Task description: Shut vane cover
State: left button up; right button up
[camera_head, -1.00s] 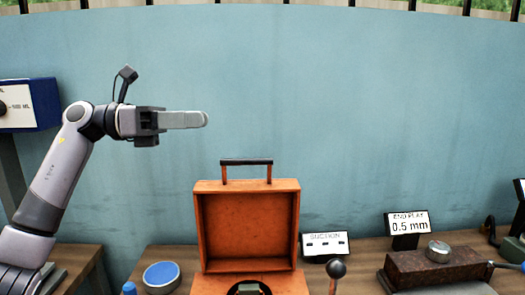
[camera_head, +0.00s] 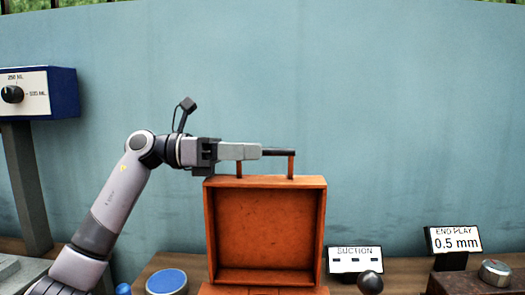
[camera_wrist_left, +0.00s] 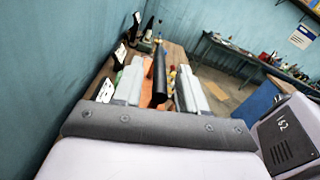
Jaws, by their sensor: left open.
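The orange vane cover (camera_head: 265,228) stands upright and open, with a dark handle bar (camera_head: 280,152) on two orange posts along its top edge. My left gripper (camera_head: 256,152) is at the left part of this bar, fingers pointing right, level with it. In the left wrist view the open left gripper (camera_wrist_left: 160,88) has one pale finger on each side of the dark bar (camera_wrist_left: 160,70). A gap shows between the bar and the right finger; contact on the left side cannot be told. The box below the cover is mostly cut off by the bottom edge. My right gripper is out of view.
A suction sign (camera_head: 353,260), a round dark knob (camera_head: 370,282) and an end play sign (camera_head: 453,240) stand right of the cover. A blue round lid (camera_head: 167,281) lies to its left. The teal wall (camera_head: 400,110) is behind.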

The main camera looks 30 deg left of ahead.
pick_arm(q)
jog(key=shift+x, duration=1.45)
grip_shut()
